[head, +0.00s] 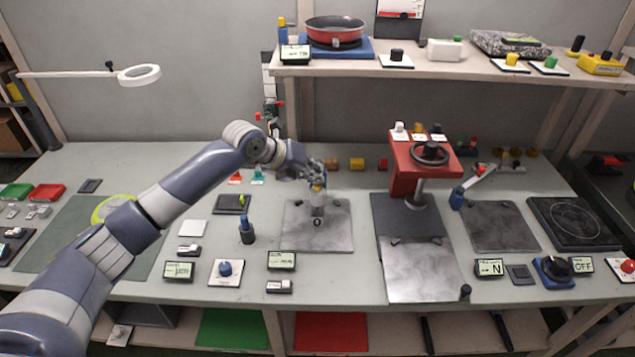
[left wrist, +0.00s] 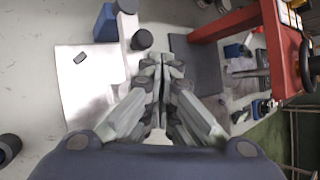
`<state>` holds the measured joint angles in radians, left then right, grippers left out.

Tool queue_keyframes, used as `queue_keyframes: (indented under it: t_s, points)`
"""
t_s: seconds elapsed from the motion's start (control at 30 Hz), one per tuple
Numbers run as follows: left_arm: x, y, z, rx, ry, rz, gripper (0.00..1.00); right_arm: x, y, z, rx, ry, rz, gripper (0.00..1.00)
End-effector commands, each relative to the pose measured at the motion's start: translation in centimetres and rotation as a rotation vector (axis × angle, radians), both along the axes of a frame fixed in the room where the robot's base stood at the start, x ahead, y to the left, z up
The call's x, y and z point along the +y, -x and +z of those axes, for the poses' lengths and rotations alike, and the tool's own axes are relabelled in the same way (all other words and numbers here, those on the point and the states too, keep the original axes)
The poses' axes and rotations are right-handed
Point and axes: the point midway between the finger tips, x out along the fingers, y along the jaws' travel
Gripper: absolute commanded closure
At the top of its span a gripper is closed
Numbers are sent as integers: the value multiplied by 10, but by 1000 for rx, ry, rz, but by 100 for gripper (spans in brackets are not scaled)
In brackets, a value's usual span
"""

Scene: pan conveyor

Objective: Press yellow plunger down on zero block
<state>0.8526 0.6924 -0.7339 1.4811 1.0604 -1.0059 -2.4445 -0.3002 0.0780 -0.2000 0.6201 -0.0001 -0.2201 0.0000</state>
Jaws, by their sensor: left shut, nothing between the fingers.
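The zero block (head: 317,211) is a small pale upright block on a grey metal plate (head: 333,237) in the head view. A small dark ring-shaped mark shows low on its front. A small yellow part, likely the plunger (head: 318,187), shows at its top, close under my left gripper (head: 317,172). I cannot tell whether the fingers touch it. In the left wrist view my left gripper (left wrist: 163,62) has its fingers together with nothing between them. The yellow plunger cannot be made out there. My right gripper is not in view.
A red press with a handwheel (head: 430,152) stands right of the plate. A blue-and-black handle (head: 247,230) stands to its left. Small displays (head: 281,260) lie in front. A shelf with a red pan (head: 335,30) is behind. The bench left of the blue handle has some free room.

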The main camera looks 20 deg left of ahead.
Motion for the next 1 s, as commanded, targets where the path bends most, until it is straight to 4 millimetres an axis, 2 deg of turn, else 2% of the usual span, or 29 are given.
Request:
queue_keyframes:
  t_s: [1.0]
  points:
    - [0,2,-17,12,-4,-2,100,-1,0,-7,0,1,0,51]
